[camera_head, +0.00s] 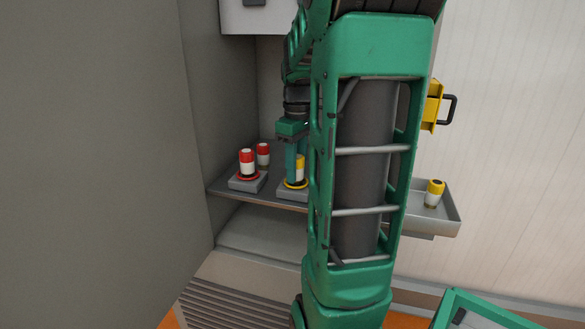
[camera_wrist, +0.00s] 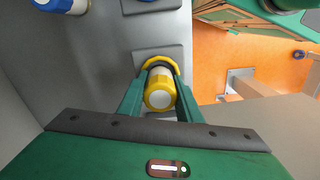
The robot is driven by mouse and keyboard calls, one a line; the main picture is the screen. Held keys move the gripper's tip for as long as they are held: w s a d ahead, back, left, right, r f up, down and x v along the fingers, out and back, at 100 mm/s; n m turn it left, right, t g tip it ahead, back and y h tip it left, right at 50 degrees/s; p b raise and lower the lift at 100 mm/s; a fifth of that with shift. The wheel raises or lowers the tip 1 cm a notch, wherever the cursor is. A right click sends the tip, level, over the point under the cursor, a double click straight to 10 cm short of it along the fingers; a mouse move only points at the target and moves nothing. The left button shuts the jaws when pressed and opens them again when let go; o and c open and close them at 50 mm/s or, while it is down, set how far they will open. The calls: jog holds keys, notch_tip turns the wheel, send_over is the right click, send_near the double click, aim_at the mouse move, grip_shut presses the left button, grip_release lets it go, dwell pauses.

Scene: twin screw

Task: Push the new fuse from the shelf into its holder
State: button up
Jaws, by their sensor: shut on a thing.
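A yellow-and-white fuse (camera_head: 299,168) stands upright at the yellow-ringed holder (camera_head: 293,185) on the shelf (camera_head: 225,188). My gripper (camera_head: 294,158) points down at it from above, partly hidden by my own arm. In the wrist view my gripper (camera_wrist: 160,100) has one finger on each side of the fuse (camera_wrist: 159,92), shut on it. The fuse's far end meets the yellow ring (camera_wrist: 160,63) on a grey block. How deep it sits in the holder cannot be told.
A red-and-white fuse (camera_head: 247,163) stands in a red-ringed holder to the left, with another red one (camera_head: 263,154) behind. A blue-capped fuse (camera_wrist: 62,5) shows in the wrist view. Another yellow fuse (camera_head: 434,193) stands in a side tray (camera_head: 452,213). A grey panel (camera_head: 130,150) walls the left.

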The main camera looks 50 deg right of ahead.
jog(key=shift+f, duration=0.25)
jog(key=o, duration=1.1)
notch_tip(320, 180, up, 11)
jog(key=shift+w+f, duration=0.1)
